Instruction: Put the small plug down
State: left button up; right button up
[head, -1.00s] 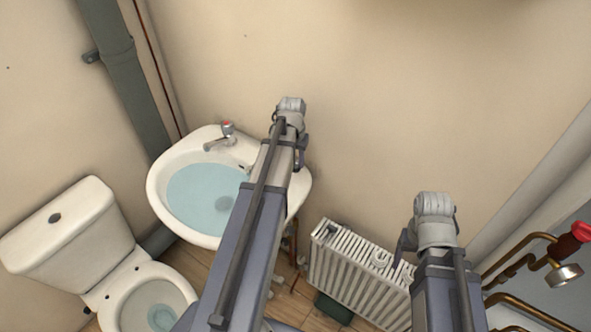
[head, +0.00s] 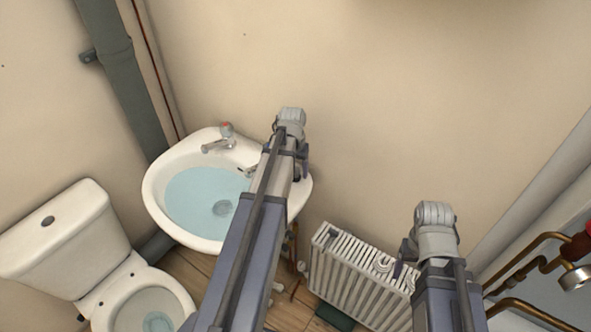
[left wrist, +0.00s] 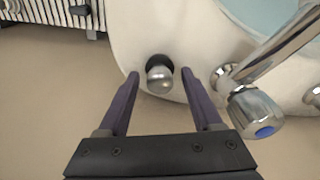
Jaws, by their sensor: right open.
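The small plug (left wrist: 160,74), with a round metal knob and a black rubber part, sits at the edge of the white basin (left wrist: 188,40) in the left wrist view. My left gripper (left wrist: 160,72) is open. Its two purple fingers stand on either side of the plug, with a visible gap on each side. In the head view my left gripper (head: 304,163) is over the right end of the basin, mostly behind its own arm, and the plug is hidden. My right gripper (head: 399,256) hangs above the radiator, open, its fingers partly hidden.
A chrome tap with a blue cap (left wrist: 255,118) stands close beside the right finger. A red-capped tap (head: 224,136) is further left on the basin, which holds water. A white radiator (head: 350,271), toilet (head: 75,235) and copper pipes (head: 535,258) surround the area.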

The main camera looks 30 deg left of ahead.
pick_arm(q)
notch_tip(320, 180, up, 12)
jog(key=s+p, duration=0.1)
jog(key=p, duration=1.1)
jog(key=shift+s+d, duration=0.15)
jog(key=shift+s, duration=0.05)
jog(key=shift+r, duration=0.1)
jog(key=s+d+m, duration=0.2)
jog(key=s+d, duration=0.3)
jog(key=d, duration=0.5)
jog(key=s+d+m+g, duration=0.1)
jog(key=s+d, duration=0.4)
jog(key=d, duration=0.5)
jog(key=s+d+m+y, duration=0.1)
jog(key=s+d, duration=0.4)
jog(key=d, duration=0.5)
jog(key=shift+m+g, duration=0.3)
jog(key=shift+m, duration=0.6)
jog(key=shift+d, duration=0.1)
